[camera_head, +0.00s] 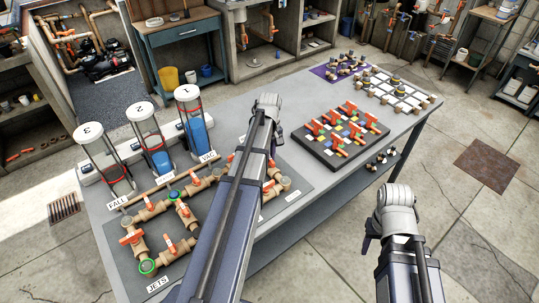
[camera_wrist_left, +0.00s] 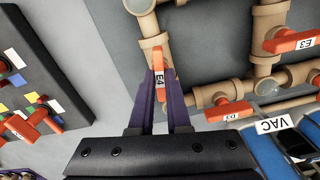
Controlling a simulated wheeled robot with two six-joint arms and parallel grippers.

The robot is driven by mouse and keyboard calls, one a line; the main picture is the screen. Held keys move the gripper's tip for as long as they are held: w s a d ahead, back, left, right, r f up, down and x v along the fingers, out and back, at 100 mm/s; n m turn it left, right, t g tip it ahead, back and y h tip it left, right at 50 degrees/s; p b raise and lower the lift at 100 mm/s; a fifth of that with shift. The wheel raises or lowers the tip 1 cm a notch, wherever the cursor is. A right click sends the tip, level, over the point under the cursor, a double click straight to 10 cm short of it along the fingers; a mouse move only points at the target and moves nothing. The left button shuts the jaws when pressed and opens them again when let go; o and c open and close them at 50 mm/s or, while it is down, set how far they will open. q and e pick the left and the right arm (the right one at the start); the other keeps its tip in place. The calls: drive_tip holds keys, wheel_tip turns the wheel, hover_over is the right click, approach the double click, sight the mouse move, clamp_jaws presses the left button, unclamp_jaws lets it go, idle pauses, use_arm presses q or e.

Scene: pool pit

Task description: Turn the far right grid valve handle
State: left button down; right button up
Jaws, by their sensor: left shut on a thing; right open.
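The pipe grid (camera_head: 155,211) of tan pipes with orange valve handles lies on the table's left part. In the left wrist view, an orange handle labelled E4 (camera_wrist_left: 164,88) sits between the purple fingers of my left gripper (camera_wrist_left: 160,84), which is shut on it. In the head view, my left gripper (camera_head: 279,136) points down over the grid's far right corner; my arm hides part of the grid and the E4 handle. My right gripper (camera_head: 370,237) is open and empty, in front of the table and apart from the grid; its fingertips are hardly visible.
Handle E3 (camera_wrist_left: 293,41) and another orange handle (camera_wrist_left: 229,112) are near E4. Three numbered clear cylinders (camera_head: 197,125) stand behind the grid. A dark board with orange handles (camera_head: 341,130) lies to the right. A white-tiled tray (camera_head: 397,91) is beyond it.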

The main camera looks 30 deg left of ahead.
use_arm(q)
drive_tip(key=m, duration=0.4)
drive_tip(key=shift+m, duration=0.3)
drive_tip(key=m, duration=0.3)
drive_tip(key=shift+m, duration=0.4)
drive_tip(key=m, duration=0.4)
drive_tip(key=shift+m, duration=1.9)
drive_tip(key=c, duration=0.9)
unclamp_jaws()
drive_tip(key=shift+r, duration=0.1)
